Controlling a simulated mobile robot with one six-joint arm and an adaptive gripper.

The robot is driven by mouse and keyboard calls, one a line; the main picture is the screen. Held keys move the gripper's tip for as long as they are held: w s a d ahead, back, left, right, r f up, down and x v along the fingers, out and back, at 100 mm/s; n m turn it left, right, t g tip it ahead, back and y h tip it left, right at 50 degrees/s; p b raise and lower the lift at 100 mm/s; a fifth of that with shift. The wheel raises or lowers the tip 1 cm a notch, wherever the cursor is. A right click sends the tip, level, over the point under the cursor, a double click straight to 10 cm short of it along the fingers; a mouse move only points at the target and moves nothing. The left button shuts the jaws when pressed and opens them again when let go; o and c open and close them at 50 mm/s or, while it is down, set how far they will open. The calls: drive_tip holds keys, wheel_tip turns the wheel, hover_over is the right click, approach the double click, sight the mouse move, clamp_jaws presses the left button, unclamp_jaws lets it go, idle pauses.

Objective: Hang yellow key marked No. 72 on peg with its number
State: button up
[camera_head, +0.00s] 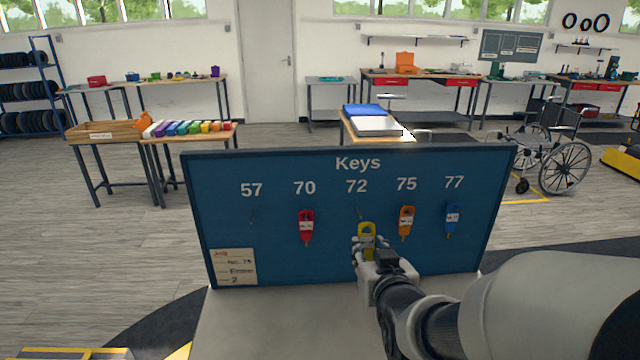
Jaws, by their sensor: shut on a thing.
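A blue key board (260,200) headed "Keys" stands upright on a light surface, with numbers 57, 70, 72, 75 and 77. The yellow key (367,238) is held upright in my gripper (366,252), in front of the board below the number 72. My gripper is shut on it and hides its lower part. I cannot read the number on its tag. The peg under 72 (359,213) is bare and shows just above the yellow key's top. I cannot tell the gap between key and board.
A red key (306,226) hangs under 70, an orange key (406,222) under 75 and a blue key (453,219) under 77. The peg under 57 (253,215) is bare. A paper note (234,267) is on the board's lower left.

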drive_tip(key=shift+w+p, duration=0.35)
drive_tip(key=shift+p, duration=0.9)
drive_tip(key=shift+w, duration=0.15)
drive_tip(key=x, duration=0.8)
drive_tip(key=shift+r+b, duration=0.3)
drive_tip(key=shift+r, duration=0.1)
drive_tip(key=o, duration=0.9)
